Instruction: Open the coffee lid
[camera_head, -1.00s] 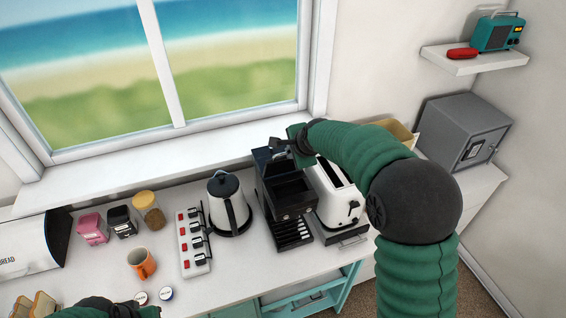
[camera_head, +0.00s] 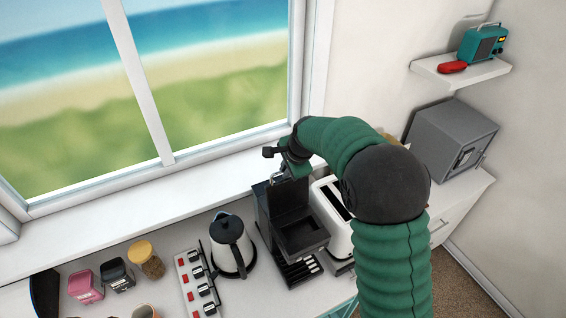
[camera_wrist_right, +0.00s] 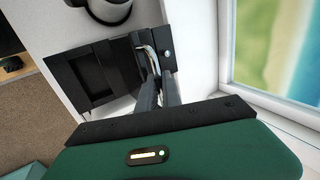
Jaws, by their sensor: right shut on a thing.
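The black coffee machine (camera_head: 301,238) stands on the counter between the kettle and the toaster. Its lid (camera_head: 288,199) is raised and stands steeply at the back, and the square recess in front of it lies uncovered. My right gripper (camera_head: 285,174) is at the lid's upper edge, shut on the metal lid handle. In the right wrist view the two fingers (camera_wrist_right: 158,84) close on the handle (camera_wrist_right: 147,54), beside the black machine (camera_wrist_right: 92,76). My left gripper is not in view.
A white kettle (camera_head: 231,246) stands left of the machine, and a power strip (camera_head: 198,283) lies left of that. A white toaster (camera_head: 331,215) is close on the right, partly behind my right arm. The window sill (camera_head: 150,207) runs behind.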

